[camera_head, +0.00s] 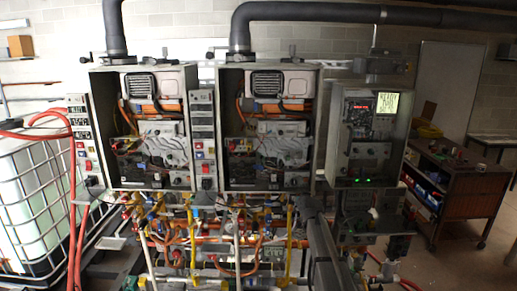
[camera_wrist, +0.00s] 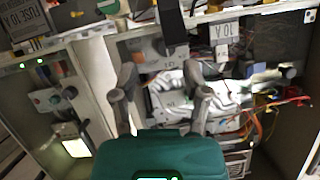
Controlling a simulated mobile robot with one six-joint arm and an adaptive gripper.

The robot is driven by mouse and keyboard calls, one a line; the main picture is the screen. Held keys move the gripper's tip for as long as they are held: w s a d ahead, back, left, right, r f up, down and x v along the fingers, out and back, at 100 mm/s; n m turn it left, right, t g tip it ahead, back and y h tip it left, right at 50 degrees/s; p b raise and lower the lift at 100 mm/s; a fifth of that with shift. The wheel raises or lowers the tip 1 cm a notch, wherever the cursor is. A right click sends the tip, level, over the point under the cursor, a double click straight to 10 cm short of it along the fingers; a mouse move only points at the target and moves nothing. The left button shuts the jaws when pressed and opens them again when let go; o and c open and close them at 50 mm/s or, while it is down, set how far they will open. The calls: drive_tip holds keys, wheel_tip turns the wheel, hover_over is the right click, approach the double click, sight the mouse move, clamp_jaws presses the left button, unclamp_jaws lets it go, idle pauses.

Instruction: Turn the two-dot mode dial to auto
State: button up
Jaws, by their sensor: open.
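I cannot make out a dial marked with two dots in either view. My gripper (camera_wrist: 160,85) is open and empty in the wrist view, its two grey fingers apart in front of an open heater cabinet (camera_wrist: 258,85). Small knobs (camera_wrist: 62,95) show on the control cabinet at the left of the wrist view, but their markings are too small to read. In the head view, narrow switch panels (camera_head: 203,140) (camera_head: 83,140) stand beside the heaters, with markings too small to read. My gripper cannot be made out in the head view.
Two open heater cabinets (camera_head: 222,170) (camera_head: 98,170) hang on the wall, with a control cabinet (camera_head: 328,170) at their right. Pipes and valves (camera_head: 215,240) crowd the space below. A caged tank (camera_head: 30,200) stands left, a workbench (camera_head: 480,185) right. Floor (camera_head: 460,255) is clear at lower right.

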drive_tip(key=s+f+g+b, duration=0.4)
drive_tip(key=s+f, duration=0.4)
drive_tip(key=s, duration=0.7)
drive_tip(key=s+f+g+b, duration=0.5)
drive_tip(key=s+f, duration=0.3)
drive_tip(key=s, duration=0.7)
drive_tip(key=s+f+n+g+b, duration=0.1)
drive_tip(key=s+f+g+b, duration=0.3)
drive_tip(key=s, duration=1.2)
wheel_tip(320, 180, down, 5)
drive_tip(key=shift+r+g+h, duration=0.1)
drive_tip(key=shift+g+h, duration=0.2)
drive_tip(key=shift+h, duration=0.1)
